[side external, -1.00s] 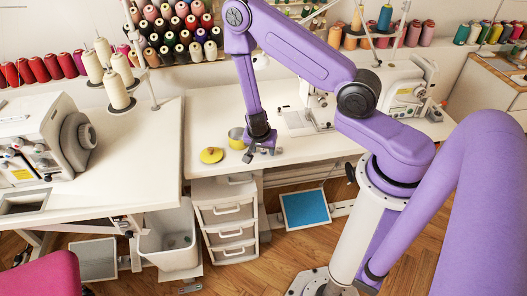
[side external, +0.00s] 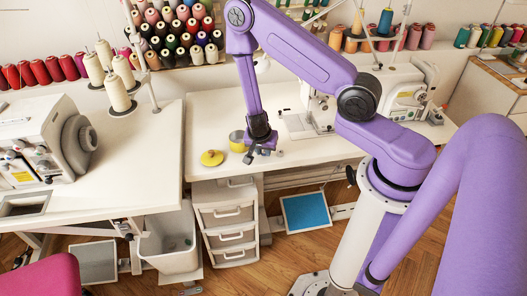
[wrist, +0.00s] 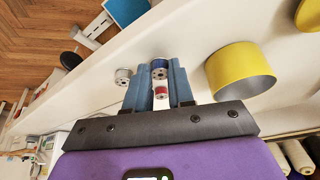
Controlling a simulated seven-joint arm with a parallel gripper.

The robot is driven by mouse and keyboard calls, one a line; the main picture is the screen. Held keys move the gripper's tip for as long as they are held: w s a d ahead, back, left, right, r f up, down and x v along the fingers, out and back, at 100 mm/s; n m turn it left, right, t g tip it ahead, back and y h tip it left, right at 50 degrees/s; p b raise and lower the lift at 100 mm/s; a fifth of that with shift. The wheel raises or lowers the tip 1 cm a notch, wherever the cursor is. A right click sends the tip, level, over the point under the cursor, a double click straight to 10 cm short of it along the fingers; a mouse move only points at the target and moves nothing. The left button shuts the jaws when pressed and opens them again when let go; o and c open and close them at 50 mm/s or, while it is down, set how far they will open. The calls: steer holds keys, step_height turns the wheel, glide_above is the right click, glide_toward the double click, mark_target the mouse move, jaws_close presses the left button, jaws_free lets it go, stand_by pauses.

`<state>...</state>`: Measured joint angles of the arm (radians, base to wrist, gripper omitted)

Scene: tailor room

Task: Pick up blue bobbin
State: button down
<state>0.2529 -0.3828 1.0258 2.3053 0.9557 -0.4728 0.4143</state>
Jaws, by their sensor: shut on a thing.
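My gripper (wrist: 160,85) points at the white table near its front edge in the wrist view. Its two blue-grey fingers are shut on the blue bobbin (wrist: 159,66), which sits between the fingertips. A red bobbin (wrist: 161,92) shows between the fingers, closer to the palm. A silvery bobbin (wrist: 123,74) is just left of the fingers. In the side view my gripper (side external: 263,152) is low at the table's front edge. The bobbins are too small to make out there, and whether the blue one touches the table is unclear.
A yellow cup (wrist: 240,70) stands close to the right of the fingers in the wrist view. A yellow lid (side external: 212,158) lies on the table (side external: 215,115) left of my gripper in the side view. A sewing machine (side external: 405,92) stands behind. White drawers (side external: 231,215) are below the table edge.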

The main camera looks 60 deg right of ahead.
step_height(320, 180, up, 17)
steer(key=shift+r, duration=0.15)
stand_by(0.7)
